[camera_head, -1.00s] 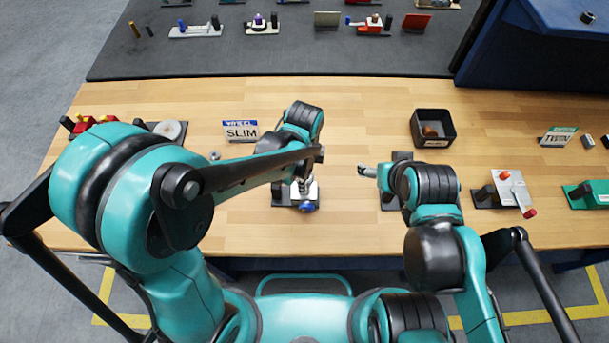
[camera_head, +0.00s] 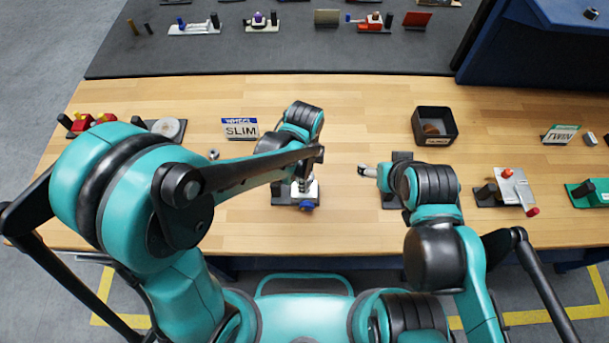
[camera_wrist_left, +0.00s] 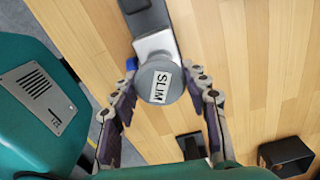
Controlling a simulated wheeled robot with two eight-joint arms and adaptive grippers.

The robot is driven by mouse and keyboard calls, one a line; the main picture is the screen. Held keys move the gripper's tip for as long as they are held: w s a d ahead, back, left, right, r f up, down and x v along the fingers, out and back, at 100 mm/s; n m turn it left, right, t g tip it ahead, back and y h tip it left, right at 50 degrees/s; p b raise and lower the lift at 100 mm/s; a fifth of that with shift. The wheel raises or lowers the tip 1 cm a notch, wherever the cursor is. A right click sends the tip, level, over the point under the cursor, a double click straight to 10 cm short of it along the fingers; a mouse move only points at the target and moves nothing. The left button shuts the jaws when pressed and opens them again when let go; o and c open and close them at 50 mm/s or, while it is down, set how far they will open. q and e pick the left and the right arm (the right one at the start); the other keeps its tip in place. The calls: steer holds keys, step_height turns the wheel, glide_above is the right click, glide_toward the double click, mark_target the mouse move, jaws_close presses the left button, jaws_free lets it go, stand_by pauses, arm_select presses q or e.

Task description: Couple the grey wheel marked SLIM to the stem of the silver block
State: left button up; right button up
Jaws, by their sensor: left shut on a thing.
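The grey wheel marked SLIM (camera_wrist_left: 160,83) sits between the finger pads of my left gripper (camera_wrist_left: 163,100) in the left wrist view, label facing the camera. The gripper is shut on it. The silver block (camera_wrist_left: 157,43) lies directly behind the wheel, which hides the stem; I cannot tell whether they are joined. In the head view the silver block (camera_head: 311,190) stands on a dark base, with a blue part (camera_head: 307,206) at its front. My left arm covers the wheel there. My right gripper (camera_head: 366,171) is right of the block; its finger opening is unclear.
A sign reading WHEEL SLIM (camera_head: 240,129) stands behind left of the block. A small nut-like part (camera_head: 214,154) lies near it. A black bin (camera_head: 434,113) is at the back right. Other fixtures stand at both sides. The table's front middle is clear.

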steer(key=shift+r, duration=0.3)
steer(key=shift+f+b, duration=0.45)
steer(key=shift+f, duration=0.2)
stand_by(2.0)
steer(key=shift+r, duration=0.2)
steer(key=shift+f+b, duration=0.35)
steer(key=shift+f, duration=0.25)
stand_by(2.0)
steer(key=shift+r, duration=0.25)
steer(key=shift+f, duration=0.3)
stand_by(1.7)
